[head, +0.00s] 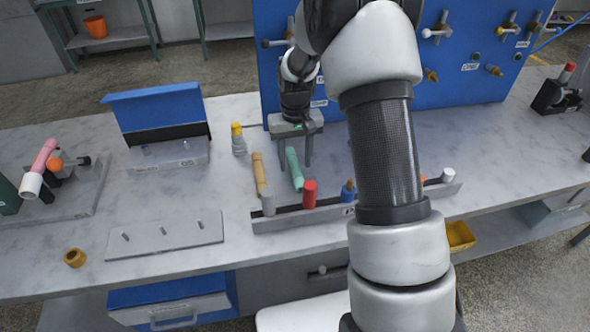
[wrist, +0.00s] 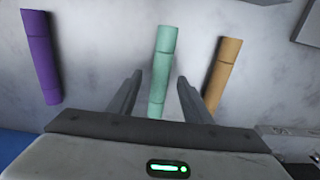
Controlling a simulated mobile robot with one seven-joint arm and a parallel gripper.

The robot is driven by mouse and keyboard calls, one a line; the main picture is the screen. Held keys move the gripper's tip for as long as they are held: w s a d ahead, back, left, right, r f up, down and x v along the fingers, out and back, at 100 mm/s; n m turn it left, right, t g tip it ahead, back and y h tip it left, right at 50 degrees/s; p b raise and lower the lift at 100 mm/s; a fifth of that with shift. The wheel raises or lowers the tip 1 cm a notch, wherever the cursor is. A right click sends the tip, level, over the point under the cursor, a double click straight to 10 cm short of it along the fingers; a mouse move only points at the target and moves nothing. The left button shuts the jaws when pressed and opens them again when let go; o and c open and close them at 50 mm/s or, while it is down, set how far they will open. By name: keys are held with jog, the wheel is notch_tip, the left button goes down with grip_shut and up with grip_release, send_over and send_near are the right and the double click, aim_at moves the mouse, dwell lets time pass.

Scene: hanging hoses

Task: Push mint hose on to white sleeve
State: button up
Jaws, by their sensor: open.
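The mint hose (head: 294,168) lies on the grey bench behind a low rack. It also shows in the wrist view (wrist: 162,62), running between my fingers. My gripper (head: 294,163) points down over it, open, with one finger on each side and a gap to the hose in the wrist view (wrist: 158,80). A white sleeve-like piece (head: 448,175) stands at the right end of the rack, partly beyond my arm. Another white piece (head: 31,185) sits on the end of a pink hose at the far left. I cannot tell which one is the white sleeve.
A tan hose (head: 259,175) lies left of the mint hose, and a purple hose (wrist: 40,57) shows in the wrist view. The rack (head: 285,221) holds grey, red and blue pieces. A blue panel (head: 460,75) stands behind. The bench's front left has a pegged plate (head: 165,236).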

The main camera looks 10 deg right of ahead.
jog(key=shift+f, duration=0.8)
grip_shut()
jog(key=shift+r, duration=0.15)
